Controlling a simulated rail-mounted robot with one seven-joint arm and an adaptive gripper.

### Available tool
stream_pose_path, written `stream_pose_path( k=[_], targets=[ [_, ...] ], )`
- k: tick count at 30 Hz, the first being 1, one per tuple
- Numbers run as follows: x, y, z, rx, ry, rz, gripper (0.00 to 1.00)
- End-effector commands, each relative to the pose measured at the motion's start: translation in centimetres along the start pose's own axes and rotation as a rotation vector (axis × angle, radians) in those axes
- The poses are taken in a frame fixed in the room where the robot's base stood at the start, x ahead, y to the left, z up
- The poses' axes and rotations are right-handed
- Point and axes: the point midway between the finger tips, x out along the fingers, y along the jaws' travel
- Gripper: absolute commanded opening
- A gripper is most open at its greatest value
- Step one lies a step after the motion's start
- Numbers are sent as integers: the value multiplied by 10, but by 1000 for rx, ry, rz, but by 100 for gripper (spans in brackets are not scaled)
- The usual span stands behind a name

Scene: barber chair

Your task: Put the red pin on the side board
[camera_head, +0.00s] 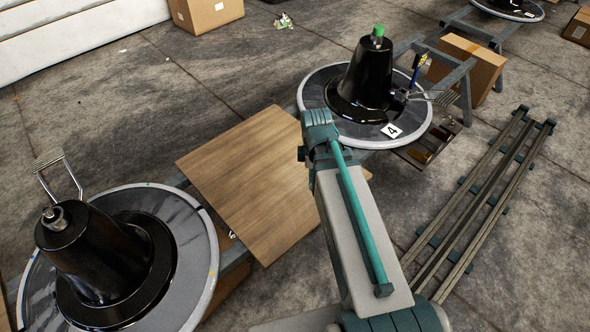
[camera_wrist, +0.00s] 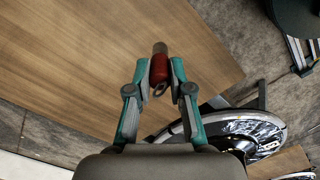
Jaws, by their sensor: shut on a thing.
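The red pin (camera_wrist: 178,70) is between the fingertips of my gripper (camera_wrist: 160,76) in the wrist view. It has a red body, a brownish metal end pointing away from me, and a small metal ring near the fingers. My gripper is shut on it. The side board, a flat brown wooden panel (camera_wrist: 75,60), lies behind the pin in the wrist view; I cannot tell how far apart they are. In the head view the board (camera_head: 245,180) lies between two chair bases. My gripper and the pin do not show there.
A black chair base with a round rim (camera_head: 105,265) stands left of the board. Another black base with a green top (camera_head: 370,75) stands beyond its right side, with a tag marked 4 (camera_head: 391,131). Metal rails (camera_head: 485,190) lie on the floor at right. Cardboard boxes (camera_head: 205,12) stand behind.

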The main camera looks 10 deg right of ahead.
Motion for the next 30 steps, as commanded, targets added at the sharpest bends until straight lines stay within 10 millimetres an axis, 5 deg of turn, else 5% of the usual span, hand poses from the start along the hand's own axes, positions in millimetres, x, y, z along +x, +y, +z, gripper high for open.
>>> stream_pose_path(
  k=[5,12,22,30],
  targets=[
    [23,40,-30,-3,1,1,0],
    [60,60,-48,-2,0,1,0],
    [76,70,-57,-1,1,1,0],
    [109,71,-59,-1,1,1,0]
  ],
)
